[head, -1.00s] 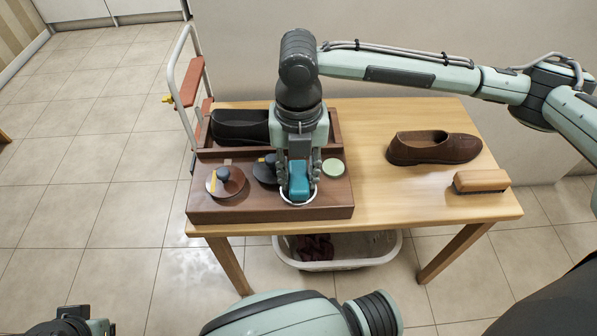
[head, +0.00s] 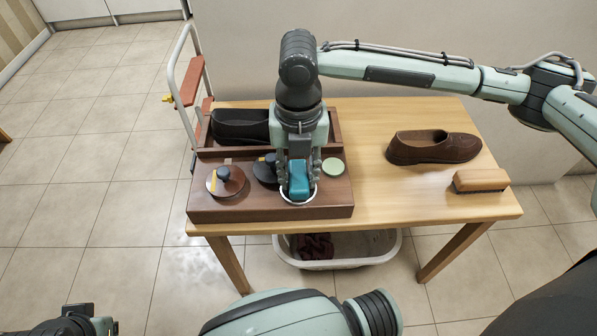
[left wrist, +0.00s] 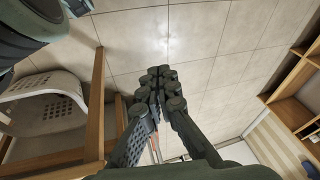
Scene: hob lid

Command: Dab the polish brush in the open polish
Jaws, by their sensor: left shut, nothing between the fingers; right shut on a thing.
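My right gripper (head: 299,187) points straight down over the front of the brown wooden box. It is shut on a teal block-shaped thing (head: 299,172), which seems to be the polish brush's handle. The brush's lower end is hidden. Below it shows the pale rim of a round tin (head: 297,203), largely covered by the gripper; I cannot tell whether the brush touches polish. A pale green disc (head: 333,167) lies just right of the gripper. My left gripper (left wrist: 158,82) is shut and empty, away from the table; its arm shows at the head view's bottom left.
Two round tins, one brown (head: 226,187) and one dark (head: 262,174), with dark knobbed tools on them, sit left of the gripper. A black shoe (head: 238,124) lies in the box's rear compartment. A brown shoe (head: 432,148) and wooden brush (head: 480,180) stand right on the table (head: 400,200).

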